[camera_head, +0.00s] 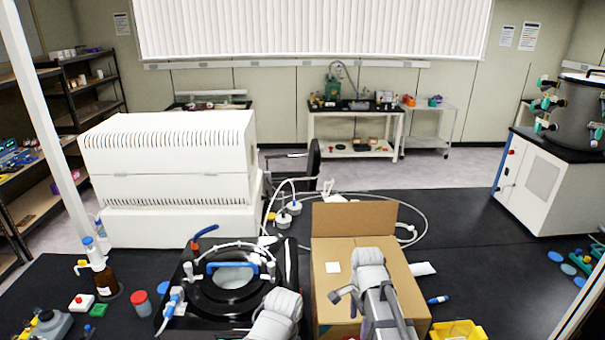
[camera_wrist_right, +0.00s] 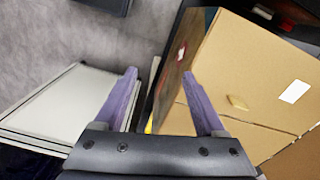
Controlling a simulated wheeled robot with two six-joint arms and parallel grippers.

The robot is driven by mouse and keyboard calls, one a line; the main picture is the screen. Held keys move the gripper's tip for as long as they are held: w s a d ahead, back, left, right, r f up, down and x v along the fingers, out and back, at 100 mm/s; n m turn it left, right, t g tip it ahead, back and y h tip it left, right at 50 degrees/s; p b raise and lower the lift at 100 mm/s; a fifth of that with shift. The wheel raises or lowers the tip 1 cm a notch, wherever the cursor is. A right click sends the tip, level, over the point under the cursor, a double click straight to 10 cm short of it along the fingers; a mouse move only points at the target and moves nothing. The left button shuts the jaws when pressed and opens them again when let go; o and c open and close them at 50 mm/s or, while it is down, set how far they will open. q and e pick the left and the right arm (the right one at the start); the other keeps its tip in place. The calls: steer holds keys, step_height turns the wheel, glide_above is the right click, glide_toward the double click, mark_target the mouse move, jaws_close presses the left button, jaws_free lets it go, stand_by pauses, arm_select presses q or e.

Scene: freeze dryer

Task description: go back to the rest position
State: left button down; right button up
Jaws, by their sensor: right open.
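My right gripper (camera_wrist_right: 162,100) is open, with its two purple fingers spread and nothing between them. The cardboard box (camera_wrist_right: 250,75) fills the right of the right wrist view, beside and beyond the right finger; I cannot tell whether they touch. In the head view, my right arm comes up from the bottom in front of the same box (camera_head: 345,255) and hides part of it. My left arm shows at the bottom middle, in front of the black round apparatus (camera_head: 225,290); its gripper fingers are not visible.
A large white machine (camera_head: 170,170) stands at the left of the black bench. A brown bottle (camera_head: 105,280), a red-capped jar (camera_head: 141,302) and small items stand at front left. A yellow tray (camera_head: 457,331) lies at right front. The bench's right middle (camera_head: 490,275) is clear.

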steer(key=s+a+f+n+b, duration=0.4)
steer(key=s+f+n+b, duration=0.2)
steer(key=f+n+b, duration=0.2)
steer(key=s+a+f+n+h+b, duration=0.1)
steer(key=s+a+f+n+b, duration=0.4)
steer(key=s+f+n+b, duration=0.2)
step_height(320, 180, down, 3)
steer(key=n+b, duration=0.2)
steer(key=n, duration=0.1)
steer(key=shift+n, duration=0.3)
